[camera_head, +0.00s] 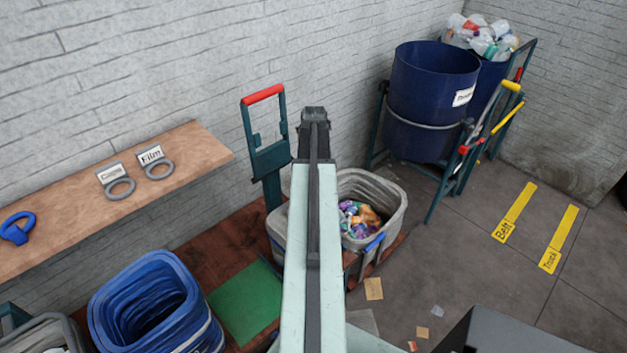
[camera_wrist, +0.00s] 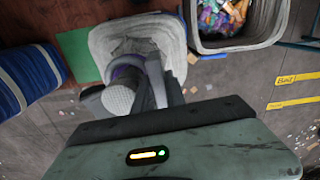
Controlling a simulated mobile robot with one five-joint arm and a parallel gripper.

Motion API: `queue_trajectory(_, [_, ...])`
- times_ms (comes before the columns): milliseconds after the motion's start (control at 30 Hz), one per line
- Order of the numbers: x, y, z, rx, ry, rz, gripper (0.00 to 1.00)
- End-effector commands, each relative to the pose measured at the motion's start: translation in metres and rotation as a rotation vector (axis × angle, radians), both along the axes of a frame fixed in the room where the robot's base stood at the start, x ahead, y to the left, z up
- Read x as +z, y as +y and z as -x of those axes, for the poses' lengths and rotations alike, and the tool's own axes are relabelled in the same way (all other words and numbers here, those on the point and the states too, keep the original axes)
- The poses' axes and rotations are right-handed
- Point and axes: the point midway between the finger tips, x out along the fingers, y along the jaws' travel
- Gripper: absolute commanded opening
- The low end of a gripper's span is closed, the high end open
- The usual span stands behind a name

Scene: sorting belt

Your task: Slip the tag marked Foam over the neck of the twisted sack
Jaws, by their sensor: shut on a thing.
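My gripper (camera_head: 314,113) is raised at the end of my arm in the head view, seen from behind, with its fingertips hidden. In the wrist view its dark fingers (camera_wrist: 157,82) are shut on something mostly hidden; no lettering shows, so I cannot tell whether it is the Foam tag. A pale, rounded, ribbed shape (camera_wrist: 118,100), perhaps the sack's twisted neck, is just left of the fingers. A purple patch (camera_wrist: 127,72) lies above it. Whether a ring is around the neck is unclear. A whitish lined bin (camera_wrist: 103,38) is below. Tags Caps (camera_head: 119,187) and Film (camera_head: 158,169) lie on the shelf.
A wooden shelf (camera_head: 200,150) runs along the left wall, with a blue clip-like thing (camera_head: 18,228) on it. A red-handled frame (camera_head: 263,150) stands left of my arm. A lined bin (camera_head: 392,190) of colourful scraps is right. Blue drums (camera_head: 430,85) stand behind.

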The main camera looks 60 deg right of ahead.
Motion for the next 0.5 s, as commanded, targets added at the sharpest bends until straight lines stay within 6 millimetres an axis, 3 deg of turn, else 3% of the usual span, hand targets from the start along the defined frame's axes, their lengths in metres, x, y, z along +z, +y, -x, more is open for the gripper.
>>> queue_trajectory(67, [0.0005,0.0001,-0.0001,0.0,0.0,0.0,0.0])
queue_trajectory(100, [0.0005,0.0001,-0.0001,0.0,0.0,0.0,0.18])
queue_trajectory(200, [0.0005,0.0002,-0.0001,0.0,0.0,0.0,0.41])
queue_trajectory(500, [0.0007,0.0004,-0.0004,0.001,0.0,0.0,0.41])
